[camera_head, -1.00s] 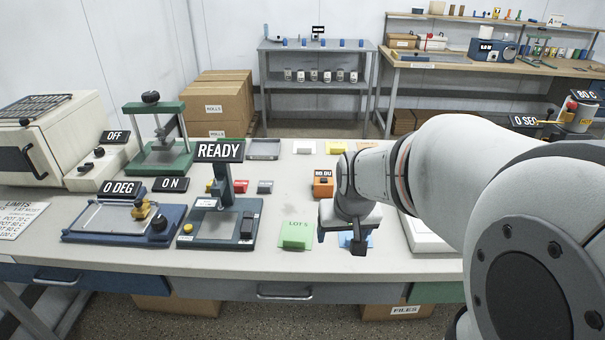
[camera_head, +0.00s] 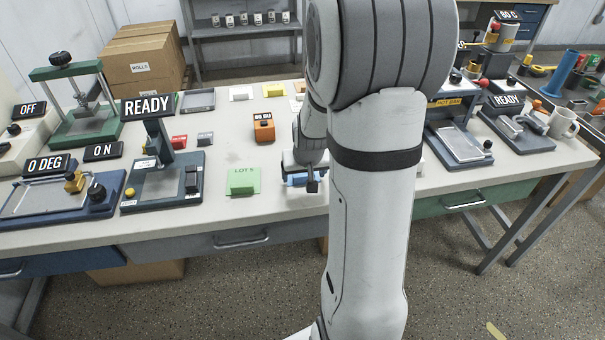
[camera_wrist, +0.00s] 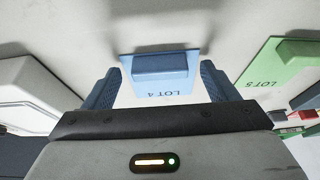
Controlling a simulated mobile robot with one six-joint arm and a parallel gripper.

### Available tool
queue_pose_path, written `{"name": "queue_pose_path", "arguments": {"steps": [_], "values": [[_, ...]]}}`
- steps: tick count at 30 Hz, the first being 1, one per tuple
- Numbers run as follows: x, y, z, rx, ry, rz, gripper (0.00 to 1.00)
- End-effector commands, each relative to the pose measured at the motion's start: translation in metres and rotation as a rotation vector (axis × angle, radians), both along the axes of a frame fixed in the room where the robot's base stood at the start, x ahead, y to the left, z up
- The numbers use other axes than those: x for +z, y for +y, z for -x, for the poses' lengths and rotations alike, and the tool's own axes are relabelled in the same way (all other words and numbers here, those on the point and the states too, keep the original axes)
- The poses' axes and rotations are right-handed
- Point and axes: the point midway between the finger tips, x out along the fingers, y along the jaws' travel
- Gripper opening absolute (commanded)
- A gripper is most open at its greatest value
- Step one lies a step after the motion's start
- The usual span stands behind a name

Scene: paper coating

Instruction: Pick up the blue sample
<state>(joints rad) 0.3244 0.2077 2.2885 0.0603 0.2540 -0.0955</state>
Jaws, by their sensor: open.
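The blue sample (camera_wrist: 160,66) is a small blue block lying on a pale blue card (camera_wrist: 168,90) marked LOT 4, near the front edge of the bench. In the wrist view it lies between and a little beyond the two fingers of my open gripper (camera_wrist: 160,88). The fingers stand apart on either side and do not grip it. In the head view my gripper (camera_head: 303,186) is low over the blue sample (camera_head: 298,179), and my arm hides part of the sample and card.
A green block on a LOT 5 card (camera_head: 253,186) lies just left of the blue sample. An orange gauge (camera_head: 264,128) stands behind. A device marked READY (camera_head: 163,180) is farther left. A pale object (camera_wrist: 28,88) lies beside my gripper in the wrist view.

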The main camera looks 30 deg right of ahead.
Motion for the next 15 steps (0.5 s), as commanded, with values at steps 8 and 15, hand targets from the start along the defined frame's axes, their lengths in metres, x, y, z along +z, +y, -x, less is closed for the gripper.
{"name": "queue_pose_path", "arguments": {"steps": [8, 15], "values": [[-0.0021, -0.0004, -0.0011, 0.0, -0.001, 0.0, 0.79], [-0.0019, -0.0006, -0.001, -0.001, -0.001, 0.0, 0.6]]}}
